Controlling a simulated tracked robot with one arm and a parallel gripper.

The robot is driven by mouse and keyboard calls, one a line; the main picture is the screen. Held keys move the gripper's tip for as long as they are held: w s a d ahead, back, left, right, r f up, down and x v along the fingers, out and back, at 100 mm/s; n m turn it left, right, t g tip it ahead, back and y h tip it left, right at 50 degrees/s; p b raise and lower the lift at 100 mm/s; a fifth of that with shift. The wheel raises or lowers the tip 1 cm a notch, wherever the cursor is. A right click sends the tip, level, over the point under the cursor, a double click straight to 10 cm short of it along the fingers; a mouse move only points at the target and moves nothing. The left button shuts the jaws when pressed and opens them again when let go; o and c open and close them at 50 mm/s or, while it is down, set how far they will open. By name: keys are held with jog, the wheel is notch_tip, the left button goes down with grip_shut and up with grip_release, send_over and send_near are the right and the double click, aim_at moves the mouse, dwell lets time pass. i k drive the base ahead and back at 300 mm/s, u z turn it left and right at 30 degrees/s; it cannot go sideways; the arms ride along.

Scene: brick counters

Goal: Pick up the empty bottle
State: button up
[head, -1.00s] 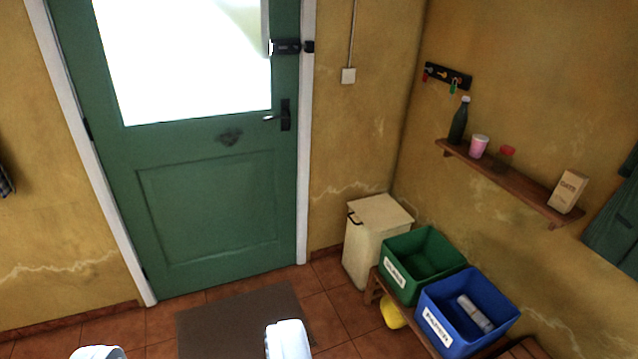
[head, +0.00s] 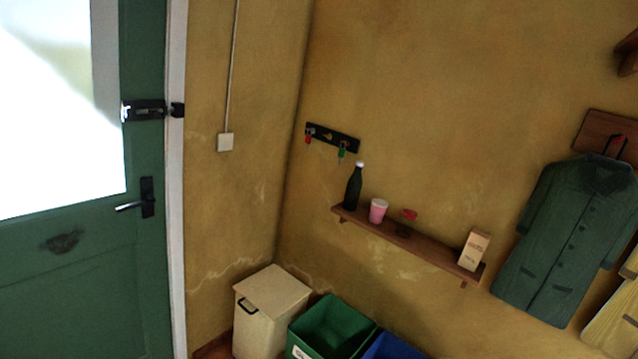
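A dark green bottle (head: 353,188) with a pale cap stands upright at the left end of a wooden wall shelf (head: 436,254). Whether it is empty cannot be told. My gripper is out of the picture now, so its state is hidden.
On the shelf stand a pink cup (head: 378,211), a small red-topped jar (head: 405,222) and a carton (head: 474,249). Below are a cream bin (head: 270,306), a green crate (head: 332,328) and a blue crate (head: 391,348). A key rack (head: 332,138) hangs above. Coats (head: 566,236) hang right; a green door (head: 75,270) is left.

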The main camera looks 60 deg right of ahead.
aim_at(354, 187)
jog(key=u, duration=0.05)
jog(key=i, duration=1.25)
jog(key=z, duration=0.45)
jog(key=i, duration=1.25)
jog(key=z, duration=1.3)
jog(key=i, duration=1.15)
jog(key=z, duration=0.7)
